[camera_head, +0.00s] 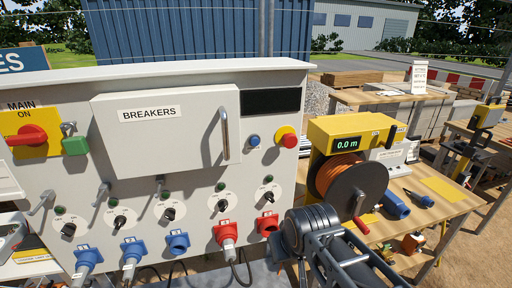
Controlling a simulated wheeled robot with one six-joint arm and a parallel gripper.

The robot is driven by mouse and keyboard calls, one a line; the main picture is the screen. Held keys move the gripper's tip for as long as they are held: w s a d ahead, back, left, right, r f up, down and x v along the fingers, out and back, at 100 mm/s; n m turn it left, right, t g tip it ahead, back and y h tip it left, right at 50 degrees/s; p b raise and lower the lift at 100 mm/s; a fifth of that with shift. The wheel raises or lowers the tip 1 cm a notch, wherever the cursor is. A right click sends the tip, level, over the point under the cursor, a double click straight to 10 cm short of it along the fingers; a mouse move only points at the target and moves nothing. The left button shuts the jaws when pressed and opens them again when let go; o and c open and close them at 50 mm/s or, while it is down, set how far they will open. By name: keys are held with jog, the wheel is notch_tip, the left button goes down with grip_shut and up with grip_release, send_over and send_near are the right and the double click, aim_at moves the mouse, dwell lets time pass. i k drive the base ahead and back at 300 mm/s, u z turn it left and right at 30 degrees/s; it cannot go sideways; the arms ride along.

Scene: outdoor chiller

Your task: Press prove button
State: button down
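The grey switch panel (190,185) fills the left and middle of the view. A small blue round button (254,141) sits right of the breaker door, left of a red mushroom button (287,137) on a yellow base. No label reading "prove" can be made out, so I cannot tell which is the prove button. My dark arm stands at the bottom, in front of the panel's lower right corner. My gripper's fingers cannot be seen.
The "BREAKERS" door (168,133) is closed, with a protruding handle (225,134). A red main switch (27,136) is at left. Small switches and blue and red plugs line the panel's lower part. A yellow cable reel reading 0.0 m (347,146) stands on a wooden table at right.

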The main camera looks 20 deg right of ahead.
aim_at(254, 141)
jog(key=z, duration=1.7)
jog(key=k, duration=0.8)
jog(key=u, duration=1.45)
jog(key=i, duration=0.5)
jog(key=u, duration=0.05)
